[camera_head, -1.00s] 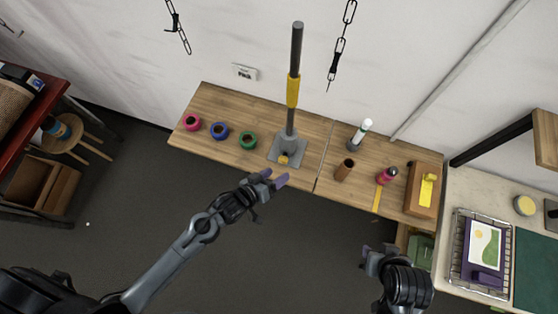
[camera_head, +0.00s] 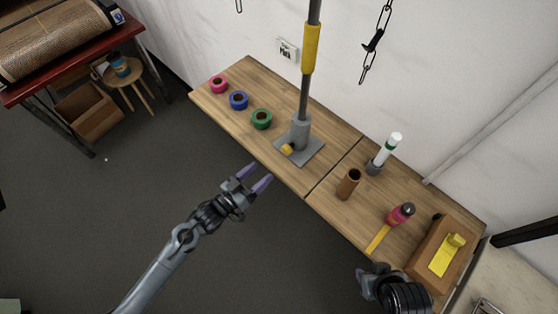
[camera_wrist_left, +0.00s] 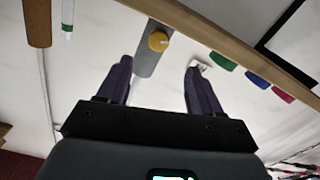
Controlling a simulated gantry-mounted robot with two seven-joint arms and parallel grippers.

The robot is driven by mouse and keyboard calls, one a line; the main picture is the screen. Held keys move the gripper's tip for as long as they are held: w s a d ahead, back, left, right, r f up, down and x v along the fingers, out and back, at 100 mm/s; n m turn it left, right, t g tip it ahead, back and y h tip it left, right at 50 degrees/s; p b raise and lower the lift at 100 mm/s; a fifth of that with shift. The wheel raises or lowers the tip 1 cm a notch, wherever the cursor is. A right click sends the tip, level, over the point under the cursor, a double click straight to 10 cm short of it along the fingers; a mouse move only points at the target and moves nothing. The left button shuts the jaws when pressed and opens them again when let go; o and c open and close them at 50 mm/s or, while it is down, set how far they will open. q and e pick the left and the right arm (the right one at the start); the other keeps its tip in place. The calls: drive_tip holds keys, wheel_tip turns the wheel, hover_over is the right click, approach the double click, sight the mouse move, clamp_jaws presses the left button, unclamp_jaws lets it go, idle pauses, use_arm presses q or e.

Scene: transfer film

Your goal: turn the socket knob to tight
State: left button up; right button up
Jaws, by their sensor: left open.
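The yellow socket knob (camera_head: 287,149) sits low on the front of the grey socket (camera_head: 300,130), which stands on a square base plate on the wooden bench and holds an upright pole (camera_head: 306,88) with a yellow band. My left gripper (camera_head: 254,178) is open and empty, off the bench's front edge, lower left of the knob and apart from it. In the left wrist view the knob (camera_wrist_left: 158,40) shows beyond the gap between the two fingers, on the grey socket (camera_wrist_left: 148,58). My right gripper (camera_head: 371,273) is at the lower right; its fingers are not clear.
Pink, blue and green tape rolls (camera_head: 262,119) lie left of the socket. A chain (camera_head: 375,42) hangs behind.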

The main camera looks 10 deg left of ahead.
sight(284, 152)
use_arm(q)
drive_tip(key=x, duration=0.9)
drive_tip(key=shift+w+d+f+b, duration=0.1)
drive_tip(key=shift+w+d+b, duration=0.15)
drive_tip(key=shift+d+b, duration=0.1)
drive_tip(key=shift+w+d, duration=0.4)
drive_tip(key=shift+w, duration=0.15)
drive_tip(key=c, duration=1.1)
drive_tip(key=shift+o, duration=0.2)
drive_tip(key=m, duration=0.5)
